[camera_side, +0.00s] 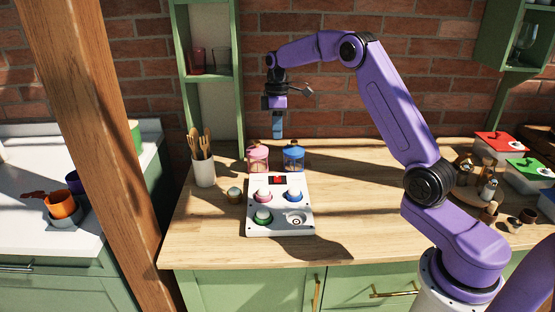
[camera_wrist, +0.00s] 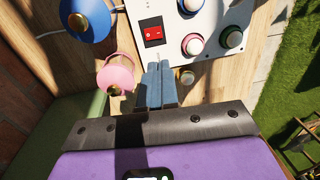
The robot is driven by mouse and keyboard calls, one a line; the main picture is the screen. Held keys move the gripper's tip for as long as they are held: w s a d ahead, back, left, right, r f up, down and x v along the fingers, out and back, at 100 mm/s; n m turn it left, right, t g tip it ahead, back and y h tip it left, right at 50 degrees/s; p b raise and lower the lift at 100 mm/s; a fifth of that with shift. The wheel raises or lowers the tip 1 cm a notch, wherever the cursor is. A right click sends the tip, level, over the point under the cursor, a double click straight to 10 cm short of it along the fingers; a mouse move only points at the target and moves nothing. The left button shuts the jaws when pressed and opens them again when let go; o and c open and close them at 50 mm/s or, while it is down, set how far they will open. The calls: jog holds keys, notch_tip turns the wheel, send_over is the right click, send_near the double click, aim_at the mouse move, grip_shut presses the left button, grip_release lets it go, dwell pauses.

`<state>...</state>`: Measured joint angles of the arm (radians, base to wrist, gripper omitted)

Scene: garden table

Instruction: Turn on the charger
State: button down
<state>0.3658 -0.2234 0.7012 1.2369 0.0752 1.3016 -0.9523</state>
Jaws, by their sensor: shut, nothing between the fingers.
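The charger is a white box (camera_side: 259,224) on the wooden counter in the side view, and its white top (camera_wrist: 182,16) also shows in the wrist view. A red rocker switch (camera_side: 278,180) sits near its back edge, and it shows in the wrist view (camera_wrist: 153,34). White knob-like pieces sit in pink, blue and green rings on the top; one more ring is empty. My gripper (camera_side: 277,134) hangs above and behind the box, pointing down, apart from it. Its blue fingers (camera_wrist: 161,70) are together and empty. Which way the switch is tipped is too small to tell.
A pink-lidded jar (camera_side: 258,156) and a blue-lidded jar (camera_side: 293,157) stand right behind the box. A utensil cup (camera_side: 204,170) and a small round piece (camera_side: 234,195) are to its left. A wooden post (camera_side: 94,130) stands further left.

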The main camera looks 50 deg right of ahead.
aim_at(278, 180)
jog(key=shift+f, duration=0.1)
jog(key=f, duration=0.4)
jog(key=s+f, duration=0.1)
jog(key=f, duration=0.4)
jog(key=a+f, duration=0.1)
jog(key=f, duration=0.3)
jog(key=shift+s+a+f, duration=0.1)
jog(key=shift+s+f, duration=0.05)
jog(key=shift+f, duration=0.25)
jog(key=shift+f, duration=0.2)
jog(key=shift+w+d+r, duration=0.25)
jog(key=shift+w+d, duration=0.25)
jog(key=shift+d, duration=0.05)
jog(key=shift+r, duration=0.1)
